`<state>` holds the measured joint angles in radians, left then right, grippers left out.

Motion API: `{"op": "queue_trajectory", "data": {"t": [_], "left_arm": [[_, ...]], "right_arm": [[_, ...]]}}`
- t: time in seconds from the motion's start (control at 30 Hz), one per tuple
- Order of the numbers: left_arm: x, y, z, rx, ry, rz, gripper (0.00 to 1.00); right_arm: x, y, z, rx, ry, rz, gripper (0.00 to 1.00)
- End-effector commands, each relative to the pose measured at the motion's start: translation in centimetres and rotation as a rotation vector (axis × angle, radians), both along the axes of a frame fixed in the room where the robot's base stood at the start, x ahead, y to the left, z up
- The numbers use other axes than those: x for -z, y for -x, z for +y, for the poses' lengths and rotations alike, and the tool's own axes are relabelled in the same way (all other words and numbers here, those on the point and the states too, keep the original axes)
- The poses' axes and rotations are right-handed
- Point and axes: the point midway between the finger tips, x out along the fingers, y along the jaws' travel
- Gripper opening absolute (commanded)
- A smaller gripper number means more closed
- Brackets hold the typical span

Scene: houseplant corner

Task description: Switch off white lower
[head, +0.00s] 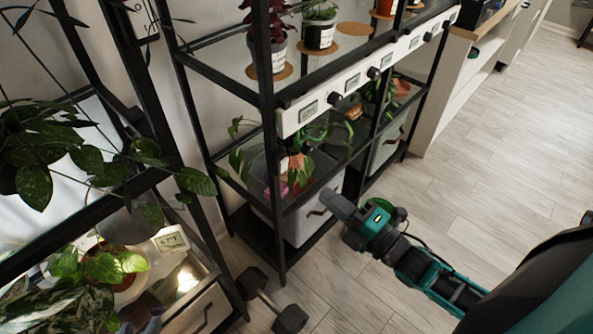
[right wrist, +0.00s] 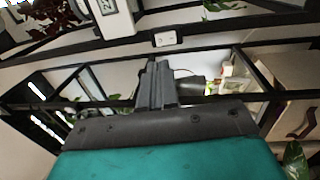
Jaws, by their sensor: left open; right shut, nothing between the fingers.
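A white strip (head: 325,93) with small label plates and dark round knobs runs along the front of the rack's middle shelf. One knob (head: 335,98) is near its left end and another knob (head: 373,73) is further along. My right gripper (head: 335,202) is in front of the rack, below the strip and apart from it. Its fingers are shut and empty. In the right wrist view the shut fingers (right wrist: 156,85) point at the rack, with a small white box (right wrist: 167,39) beyond them. I cannot read the labels. My left gripper is not seen.
The black rack (head: 275,180) holds potted plants (head: 320,28) and grey bins (head: 300,220) below. Leafy plants and a lit white drawer (head: 190,300) are at the left. A dark dumbbell-shaped object (head: 270,301) lies on the floor. The wooden floor (head: 480,150) at the right is clear.

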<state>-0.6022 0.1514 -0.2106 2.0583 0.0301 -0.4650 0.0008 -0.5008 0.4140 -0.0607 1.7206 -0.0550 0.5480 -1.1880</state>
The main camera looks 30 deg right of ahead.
Motion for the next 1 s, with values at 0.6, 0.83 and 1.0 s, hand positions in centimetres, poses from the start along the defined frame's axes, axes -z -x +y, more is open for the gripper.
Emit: {"op": "queue_trajectory", "data": {"t": [0.6,0.83,1.0], "left_arm": [[0.0,-0.8,-0.2,0.004,0.005,-0.017,0.43],[0.1,-0.7,-0.3,0.004,0.005,-0.016,0.43],[0.2,-0.6,-0.3,0.004,0.005,-0.012,0.43]], "right_arm": [[-1.1,-9.0,3.1,0.001,0.001,0.000,0.00],[-1.2,-9.2,3.2,0.000,0.000,0.001,0.00],[-1.2,-9.2,3.2,0.000,0.000,0.001,0.00]]}}
